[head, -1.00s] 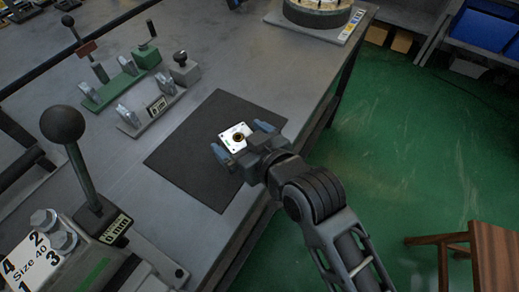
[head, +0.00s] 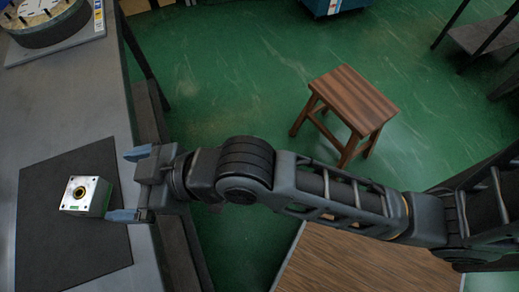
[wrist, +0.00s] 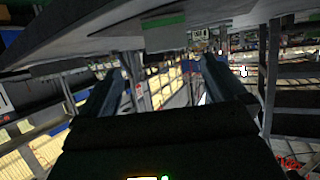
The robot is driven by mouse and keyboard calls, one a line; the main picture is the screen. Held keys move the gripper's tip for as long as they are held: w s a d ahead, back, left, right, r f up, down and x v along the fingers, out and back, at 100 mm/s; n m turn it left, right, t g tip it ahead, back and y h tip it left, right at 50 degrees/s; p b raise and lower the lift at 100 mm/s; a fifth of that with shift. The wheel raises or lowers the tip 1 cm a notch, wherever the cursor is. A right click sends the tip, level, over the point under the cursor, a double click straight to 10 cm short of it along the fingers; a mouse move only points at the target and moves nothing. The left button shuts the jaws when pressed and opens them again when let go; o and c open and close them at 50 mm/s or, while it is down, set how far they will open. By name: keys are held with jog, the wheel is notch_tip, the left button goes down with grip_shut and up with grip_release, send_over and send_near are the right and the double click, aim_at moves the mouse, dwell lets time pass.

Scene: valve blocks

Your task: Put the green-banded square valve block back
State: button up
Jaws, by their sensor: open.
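The square valve block (head: 86,195) has a pale top with a round bore and corner holes, and a green mark on its side. It stands upright on the dark mat (head: 60,250) in the head view. My gripper (head: 130,185) is open and empty, just right of the block, its blue-grey fingertips pointing at it with a gap between. In the wrist view, a pale face with a green band (wrist: 164,22), apparently the block, shows at the top beyond both fingers.
The mat lies on a grey workbench (head: 60,110), whose right edge passes beneath my gripper. A round dial fixture (head: 45,20) stands at the bench's far end. A wooden stool (head: 352,98) stands on the open green floor to the right.

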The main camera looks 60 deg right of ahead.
jog(key=s+d+f+m+t+h, duration=0.2)
jog(key=s+d+f+m+h, duration=0.15)
jog(key=s+d, duration=0.9)
jog(key=s+d+r+m+h, duration=0.1)
jog(key=s+r, duration=0.2)
jog(key=s, duration=0.4)
jog(key=s+d+r+m+h, duration=0.1)
jog(key=s+d+r+h, duration=0.1)
jog(key=s, duration=0.5)
jog(key=shift+s+r+t, duration=0.3)
jog(key=shift+r+t, duration=0.1)
jog(key=shift+r, duration=0.45)
